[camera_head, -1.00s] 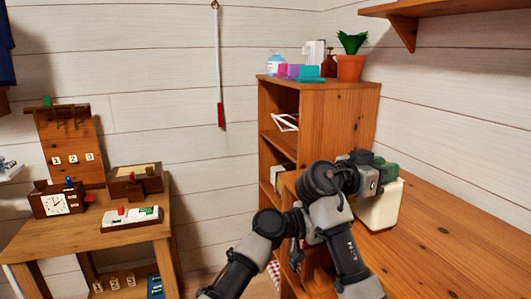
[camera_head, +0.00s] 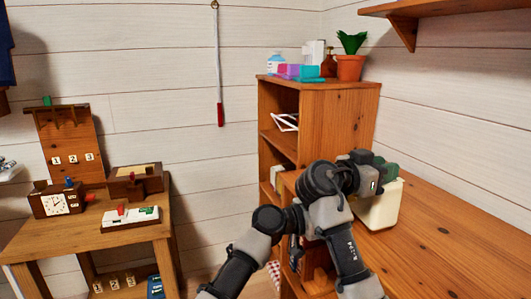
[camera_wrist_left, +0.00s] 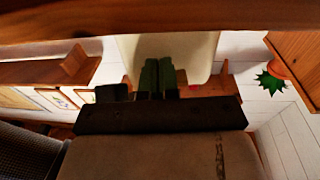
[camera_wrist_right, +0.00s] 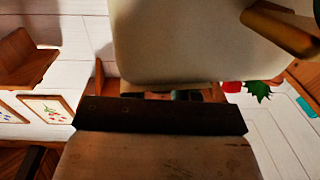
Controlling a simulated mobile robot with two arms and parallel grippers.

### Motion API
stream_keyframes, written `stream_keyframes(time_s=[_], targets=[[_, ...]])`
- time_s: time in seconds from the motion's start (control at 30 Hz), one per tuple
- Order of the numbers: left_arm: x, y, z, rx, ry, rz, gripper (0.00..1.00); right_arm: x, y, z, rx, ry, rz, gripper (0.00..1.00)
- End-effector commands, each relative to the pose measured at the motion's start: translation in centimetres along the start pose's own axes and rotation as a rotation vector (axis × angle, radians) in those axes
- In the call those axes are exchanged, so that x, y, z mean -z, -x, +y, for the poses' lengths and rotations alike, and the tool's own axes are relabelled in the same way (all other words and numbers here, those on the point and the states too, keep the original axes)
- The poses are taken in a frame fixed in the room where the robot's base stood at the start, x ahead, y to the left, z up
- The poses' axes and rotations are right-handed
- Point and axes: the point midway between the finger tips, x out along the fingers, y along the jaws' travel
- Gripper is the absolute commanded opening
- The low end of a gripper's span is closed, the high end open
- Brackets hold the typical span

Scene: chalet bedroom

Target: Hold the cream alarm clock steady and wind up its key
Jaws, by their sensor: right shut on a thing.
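The cream alarm clock (camera_head: 380,210) stands on the wooden surface at the right in the head view, partly behind my right arm. My right gripper (camera_head: 384,172) is at its top, shut on it. The clock's cream body (camera_wrist_right: 190,45) fills the top of the right wrist view, with a brass-coloured rod-like part (camera_wrist_right: 281,32) beside it; the right fingertips are mostly hidden there. In the left wrist view, my left gripper (camera_wrist_left: 158,74) has its green fingers together in front of the cream body (camera_wrist_left: 200,50). I cannot see the key, nor whether these fingers touch the clock.
The wooden top (camera_head: 455,235) is clear to the right of the clock. A bookcase (camera_head: 345,125) stands behind it, with a potted plant (camera_head: 350,68) on top. A side table (camera_head: 60,238) at the left carries a brown clock (camera_head: 58,204) and small boxes.

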Motion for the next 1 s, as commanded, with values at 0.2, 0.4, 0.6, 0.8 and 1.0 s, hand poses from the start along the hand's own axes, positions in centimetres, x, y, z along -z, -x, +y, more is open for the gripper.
stream_keyframes(time_s=[0.2,0.4,0.6,0.8,1.0], targets=[[0.3,0.0,-0.4,0.004,0.0,0.008,0.0,-0.2,-0.1,0.0,-0.002,0.005,-0.003,0.0],[0.2,0.0,-0.9,0.003,0.0,0.008,0.0,-0.2,-0.1,0.0,-0.002,0.005,-0.003,0.0],[0.2,0.0,-1.5,0.003,-0.001,0.007,0.0,-0.2,-0.1,0.0,-0.002,0.005,-0.003,0.0],[0.3,0.0,-1.9,0.002,-0.001,0.007,0.0,-0.2,0.0,0.0,-0.001,0.005,-0.004,0.0],[0.3,0.0,-2.0,0.002,-0.002,0.006,0.0,-0.2,0.0,0.0,-0.001,0.005,-0.004,0.0]])
